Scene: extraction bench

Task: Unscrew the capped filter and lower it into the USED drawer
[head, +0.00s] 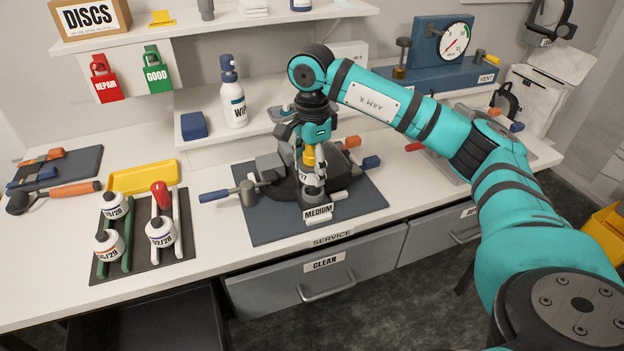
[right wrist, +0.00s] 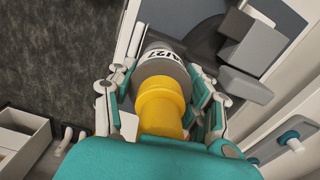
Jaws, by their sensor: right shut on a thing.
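The capped filter (right wrist: 165,62) is a grey cylinder with a white label reading like "AI27" and a yellow cap (right wrist: 160,105). It stands upright at the dark service fixture (head: 290,190) behind the MEDIUM label; the yellow also shows in the head view (head: 309,156). My right gripper (head: 311,172) comes down from above and is shut on the filter, its fingers on either side in the right wrist view (right wrist: 160,92). Whether the thread is still engaged cannot be told. An open dark drawer (head: 150,325) is at the lower left; no USED label is readable. My left gripper is out of view.
The CLEAN drawer (head: 315,275) is shut below the fixture. Several labelled filters stand in a rack (head: 140,250) at the left, near a yellow tray (head: 143,177). A spray bottle (head: 233,100) stands behind. A gauge stand (head: 440,60) is at the back right.

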